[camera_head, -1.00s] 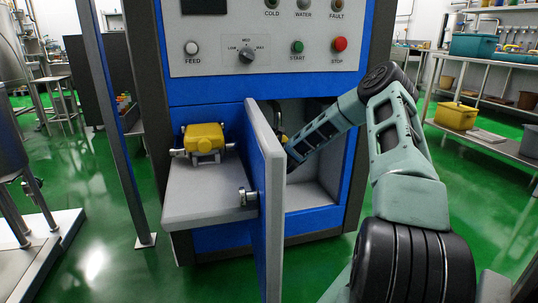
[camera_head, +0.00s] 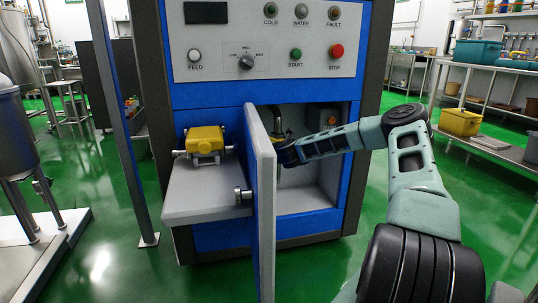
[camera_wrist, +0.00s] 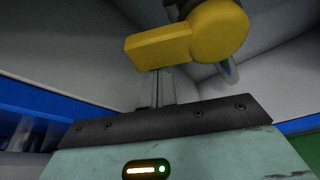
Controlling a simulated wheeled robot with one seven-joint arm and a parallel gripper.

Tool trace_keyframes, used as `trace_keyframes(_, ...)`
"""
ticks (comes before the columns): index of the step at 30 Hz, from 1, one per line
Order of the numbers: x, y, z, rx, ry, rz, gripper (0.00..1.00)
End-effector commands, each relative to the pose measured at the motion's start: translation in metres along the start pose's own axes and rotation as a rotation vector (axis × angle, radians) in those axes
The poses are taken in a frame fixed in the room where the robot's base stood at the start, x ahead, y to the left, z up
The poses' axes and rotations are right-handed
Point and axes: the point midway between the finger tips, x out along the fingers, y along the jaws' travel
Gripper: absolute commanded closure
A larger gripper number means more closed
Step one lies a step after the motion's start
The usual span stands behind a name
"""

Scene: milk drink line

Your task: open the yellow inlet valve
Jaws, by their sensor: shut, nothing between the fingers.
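The yellow inlet valve (camera_wrist: 195,36) fills the top of the wrist view, with a round hub at right and a flat lever reaching left. In the head view only a small yellow part of it (camera_head: 281,136) shows inside the open cabinet, beside the door edge. My gripper (camera_wrist: 155,85) is shut and empty, its fingers just below the lever in the wrist view. Whether they touch it I cannot tell. In the head view the fingertips are hidden behind the door and my wrist.
The open cabinet door (camera_head: 263,200) stands close left of my wrist. A shelf (camera_head: 205,200) left of it carries a yellow box-shaped fitting (camera_head: 204,140). The cabinet's inside (camera_head: 310,195) has free room below my forearm. A control panel (camera_head: 270,45) is above.

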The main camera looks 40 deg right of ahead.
Motion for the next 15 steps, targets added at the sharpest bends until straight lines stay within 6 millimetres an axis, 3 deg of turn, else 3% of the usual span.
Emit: trace_keyframes(15, -0.01, 0.003, 0.03, 0.474, -0.001, 0.161, 1.0)
